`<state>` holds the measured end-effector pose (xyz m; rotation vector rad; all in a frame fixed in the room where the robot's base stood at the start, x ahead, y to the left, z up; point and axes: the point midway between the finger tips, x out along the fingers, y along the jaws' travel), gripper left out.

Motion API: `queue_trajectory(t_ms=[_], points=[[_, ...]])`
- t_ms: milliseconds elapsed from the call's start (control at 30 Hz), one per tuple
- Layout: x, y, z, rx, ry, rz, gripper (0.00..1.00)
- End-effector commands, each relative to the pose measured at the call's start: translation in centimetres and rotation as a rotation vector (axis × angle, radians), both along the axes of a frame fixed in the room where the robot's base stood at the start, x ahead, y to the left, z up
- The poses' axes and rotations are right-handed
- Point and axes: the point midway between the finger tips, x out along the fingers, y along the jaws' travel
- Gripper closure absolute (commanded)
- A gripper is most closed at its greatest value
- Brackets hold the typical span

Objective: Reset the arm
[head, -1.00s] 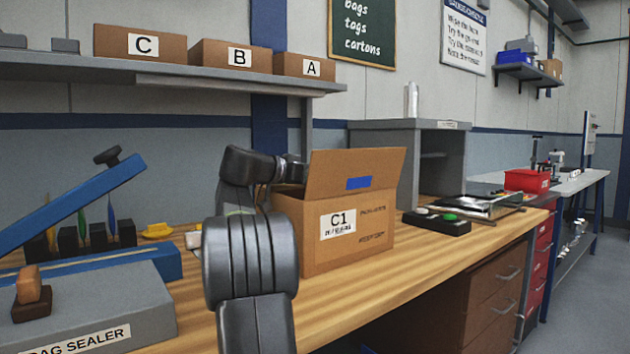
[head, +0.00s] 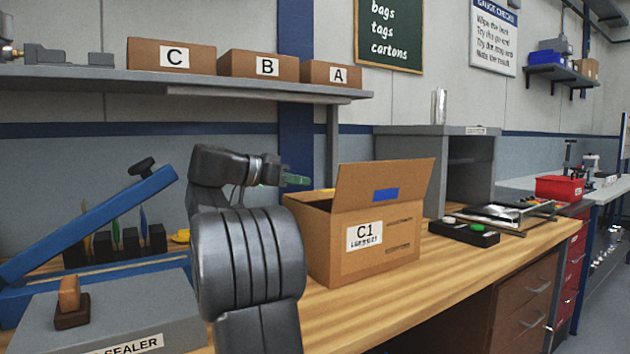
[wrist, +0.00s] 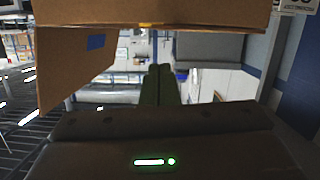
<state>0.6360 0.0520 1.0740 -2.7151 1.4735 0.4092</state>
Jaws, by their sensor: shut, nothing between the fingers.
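My gripper (head: 297,180) is at the end of my dark grey arm, just above the left edge of the open carton C1. In the wrist view my gripper's fingers (wrist: 160,84) lie close together with nothing between them. The inside of the carton is mostly hidden. In the wrist view, cardboard (wrist: 150,12) fills the top and a flap with a blue patch (wrist: 96,42) hangs at the left.
A bag sealer (head: 110,310) with a raised blue lever (head: 90,222) stands at the left. A shelf (head: 200,82) holding cartons C, B and A runs above. A black button box (head: 463,232) sits right of carton C1. The bench front is clear.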

Motion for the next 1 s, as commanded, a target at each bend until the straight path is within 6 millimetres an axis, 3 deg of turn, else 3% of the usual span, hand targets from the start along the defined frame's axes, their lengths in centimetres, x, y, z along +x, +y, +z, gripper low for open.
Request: queue_trajectory(t_ms=[200,567,1000], points=[[-0.5,0.8,0.2,0.0,0.0,0.0,1.0],[-0.2,0.3,0.0,0.001,0.001,-0.001,1.0],[3.7,-6.0,-2.0,0.0,0.0,-0.004,1.0]])
